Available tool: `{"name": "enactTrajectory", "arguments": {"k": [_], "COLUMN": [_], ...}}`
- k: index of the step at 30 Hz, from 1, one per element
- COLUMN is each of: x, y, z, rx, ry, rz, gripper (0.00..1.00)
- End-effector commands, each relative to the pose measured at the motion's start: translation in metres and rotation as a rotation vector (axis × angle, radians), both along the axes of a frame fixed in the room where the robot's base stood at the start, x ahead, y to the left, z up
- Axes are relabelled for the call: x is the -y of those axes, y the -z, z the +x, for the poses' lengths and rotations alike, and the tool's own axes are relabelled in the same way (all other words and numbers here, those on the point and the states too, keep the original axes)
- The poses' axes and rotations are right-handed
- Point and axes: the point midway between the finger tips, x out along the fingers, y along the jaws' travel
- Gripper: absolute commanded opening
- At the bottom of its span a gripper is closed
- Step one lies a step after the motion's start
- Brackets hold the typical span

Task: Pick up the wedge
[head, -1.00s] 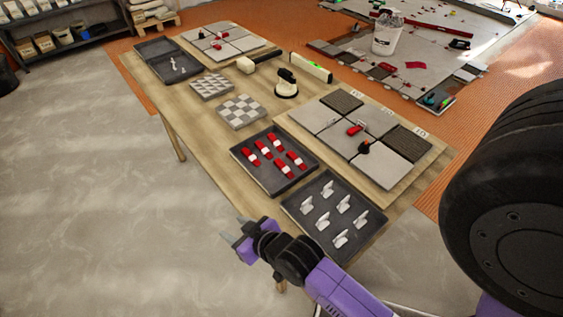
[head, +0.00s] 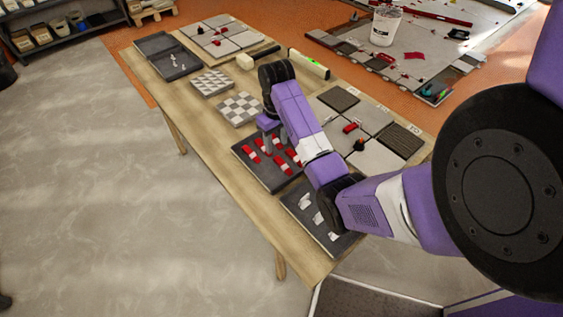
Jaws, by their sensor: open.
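Several red wedges with pale bands (head: 252,156) lie in a dark tray (head: 244,165) at the middle of the wooden table. My gripper (head: 275,148) is open and points down over the upper right part of this tray, close to the wedges. My arm hides the right part of the tray and some of the wedges. I cannot tell whether a fingertip touches a wedge.
A second dark tray (head: 336,247) with several white clips (head: 306,201) is partly under my arm. A tile panel (head: 380,157) with a red wedge (head: 350,127) and a dark-topped cap (head: 359,144) lies to the right. Checkered tile samples (head: 238,109) lie behind. A green-marked level (head: 309,64) and a white mallet head (head: 245,62) are farther back.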

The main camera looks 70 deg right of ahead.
Motion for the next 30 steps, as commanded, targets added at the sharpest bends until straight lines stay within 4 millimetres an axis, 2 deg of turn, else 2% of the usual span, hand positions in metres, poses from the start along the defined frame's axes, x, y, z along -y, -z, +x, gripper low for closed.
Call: {"name": "enactTrajectory", "arguments": {"k": [2,11,21,30], "x": [0.000,0.000,0.001,0.001], "y": [-0.001,0.026,0.070,0.075], "z": [-0.005,-0.007,-0.008,-0.007], "rx": [-0.021,-0.028,-0.028,-0.026], "ry": [0.001,0.001,0.000,0.000], "rz": [0.019,0.024,0.024,0.021], "gripper": [0.45,0.45,0.45,0.45]}}
